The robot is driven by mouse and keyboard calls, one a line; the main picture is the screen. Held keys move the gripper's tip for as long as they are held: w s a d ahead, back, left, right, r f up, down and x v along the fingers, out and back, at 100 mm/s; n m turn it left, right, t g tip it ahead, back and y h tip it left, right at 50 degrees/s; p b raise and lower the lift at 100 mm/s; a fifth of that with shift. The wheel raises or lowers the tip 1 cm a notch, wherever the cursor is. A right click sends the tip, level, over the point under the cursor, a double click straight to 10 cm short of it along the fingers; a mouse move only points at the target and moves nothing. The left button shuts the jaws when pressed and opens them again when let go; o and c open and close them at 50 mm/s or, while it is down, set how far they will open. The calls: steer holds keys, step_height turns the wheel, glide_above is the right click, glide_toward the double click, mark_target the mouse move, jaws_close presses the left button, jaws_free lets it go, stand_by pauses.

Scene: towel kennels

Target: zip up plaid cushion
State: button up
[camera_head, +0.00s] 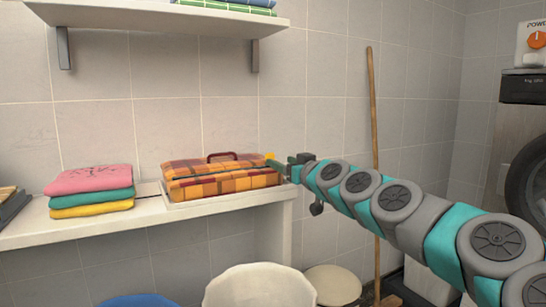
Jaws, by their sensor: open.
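The plaid cushion (225,184) is orange, yellow and dark red and sits on a white tray or mat on the counter. A dark zip line runs along its upper side. A dark red handle (222,156) stands up from its top. A small yellow piece (269,156) shows at the cushion's right end, close to my gripper; I cannot tell whether it is the zip pull. My gripper (284,167) reaches in from the right and is at the cushion's right end. Its jaws are open; whether they touch anything is too small to tell.
Folded pink, teal and yellow towels (91,190) lie left of the cushion on the white counter (150,213). A shelf (160,18) hangs above. A wooden pole (373,130) leans on the wall behind my arm. White and blue rounded things stand below the counter.

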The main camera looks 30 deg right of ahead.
mark_target(271, 157)
steer(key=shift+w+a+p, duration=0.15)
steer(key=shift+w+p, duration=0.1)
steer(key=shift+w, duration=1.65)
steer(key=shift+w+a+p, duration=0.1)
steer(key=shift+w+p, duration=0.15)
steer(key=shift+w, duration=1.6)
jaws_close()
